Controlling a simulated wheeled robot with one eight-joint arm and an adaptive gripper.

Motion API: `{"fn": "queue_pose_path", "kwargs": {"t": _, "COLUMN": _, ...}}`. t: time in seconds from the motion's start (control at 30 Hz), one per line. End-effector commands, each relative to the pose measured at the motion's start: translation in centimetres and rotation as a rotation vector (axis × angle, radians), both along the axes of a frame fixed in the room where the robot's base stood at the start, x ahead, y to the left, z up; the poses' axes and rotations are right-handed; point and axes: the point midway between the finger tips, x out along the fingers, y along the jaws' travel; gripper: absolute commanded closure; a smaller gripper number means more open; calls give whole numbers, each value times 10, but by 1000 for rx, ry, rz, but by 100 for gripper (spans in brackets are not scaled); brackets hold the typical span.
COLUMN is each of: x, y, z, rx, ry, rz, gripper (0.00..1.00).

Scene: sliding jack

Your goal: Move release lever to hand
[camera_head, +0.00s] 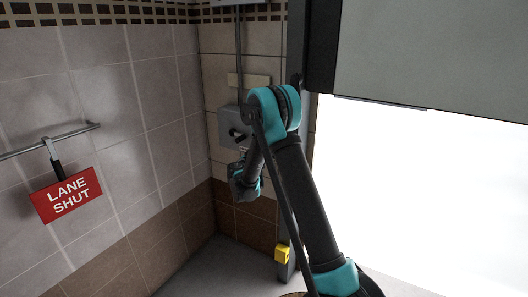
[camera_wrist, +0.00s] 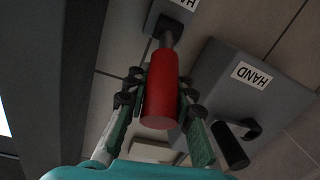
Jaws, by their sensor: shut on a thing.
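The release lever (camera_wrist: 163,98) has a red cylindrical grip on a dark shaft. In the wrist view the shaft runs up into a small grey housing (camera_wrist: 158,20) with a partly cut-off HAND label. My gripper (camera_wrist: 160,82) is shut on the red grip, with one finger on each side of it. In the head view the end of my arm (camera_head: 243,182) is just below the grey wall box (camera_head: 228,120); the red grip is hidden there.
In the wrist view a larger grey box (camera_wrist: 245,85) with a HAND label and a black crank handle (camera_wrist: 230,146) lies close to the right finger. A red LANE SHUT sign (camera_head: 67,195) hangs from a rail at left. A bright opening (camera_head: 430,190) is at right.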

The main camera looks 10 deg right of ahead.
Motion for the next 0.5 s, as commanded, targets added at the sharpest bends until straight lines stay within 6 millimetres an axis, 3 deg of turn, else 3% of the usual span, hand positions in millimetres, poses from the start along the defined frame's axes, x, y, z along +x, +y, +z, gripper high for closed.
{"fn": "queue_pose_path", "kwargs": {"t": 0.27, "x": -1, "y": 1, "z": -3, "rx": 5, "ry": 3, "rz": 0, "gripper": 100}}
{"fn": "queue_pose_path", "kwargs": {"t": 0.3, "x": -2, "y": 1, "z": -3, "rx": 6, "ry": 2, "rz": 0, "gripper": 76}}
{"fn": "queue_pose_path", "kwargs": {"t": 0.5, "x": -1, "y": 0, "z": -2, "rx": 5, "ry": 2, "rz": 0, "gripper": 54}}
